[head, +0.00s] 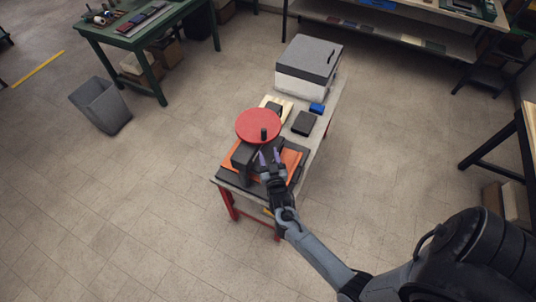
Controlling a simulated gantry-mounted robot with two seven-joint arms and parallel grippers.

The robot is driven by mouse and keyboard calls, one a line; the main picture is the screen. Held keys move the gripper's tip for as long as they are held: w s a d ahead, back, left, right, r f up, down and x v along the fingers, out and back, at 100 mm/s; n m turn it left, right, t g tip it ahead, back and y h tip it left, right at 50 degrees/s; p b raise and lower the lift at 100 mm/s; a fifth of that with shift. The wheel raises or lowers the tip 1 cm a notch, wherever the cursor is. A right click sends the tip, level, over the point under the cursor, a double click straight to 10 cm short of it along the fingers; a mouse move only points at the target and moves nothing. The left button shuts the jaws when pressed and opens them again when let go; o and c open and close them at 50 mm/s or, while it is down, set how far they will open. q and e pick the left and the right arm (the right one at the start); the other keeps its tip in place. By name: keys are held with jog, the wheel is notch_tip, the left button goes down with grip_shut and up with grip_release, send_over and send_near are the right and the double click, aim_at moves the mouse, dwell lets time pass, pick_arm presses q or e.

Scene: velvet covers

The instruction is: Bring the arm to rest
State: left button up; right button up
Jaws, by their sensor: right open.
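My right arm comes in from the lower right. Just beyond the fingertips is a round red disc (258,124) with a short black knob (264,134). I see nothing held between the fingers. Whether the fingers touch the dark parts below cannot be told. My left gripper is not in view.
The narrow table (318,130) also bears a grey-lidded white box (308,66), a black block (304,123), a blue item (317,108) and a pale wooden piece (284,103). A grey bin (101,105) stands at left. A green workbench (133,37) is behind it.

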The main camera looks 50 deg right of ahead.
jog(key=s+n+y+p, duration=0.2)
jog(key=s, duration=0.4)
jog(key=s+a+r+n+g+y+p, duration=0.1)
jog(key=s+a+r+n+g+y, duration=0.3)
jog(key=a, duration=0.3)
jog(key=s+a+r+n+g+y+p, duration=0.1)
jog(key=s+a+r+y, duration=0.35)
jog(key=a, duration=0.25)
jog(key=s+a+r+n+g, duration=0.2)
jog(key=s+g, duration=0.4)
jog(key=s, duration=0.3)
jog(key=shift+s+a+r, duration=0.2)
jog(key=shift+a+r, duration=0.15)
jog(key=shift+a, duration=0.25)
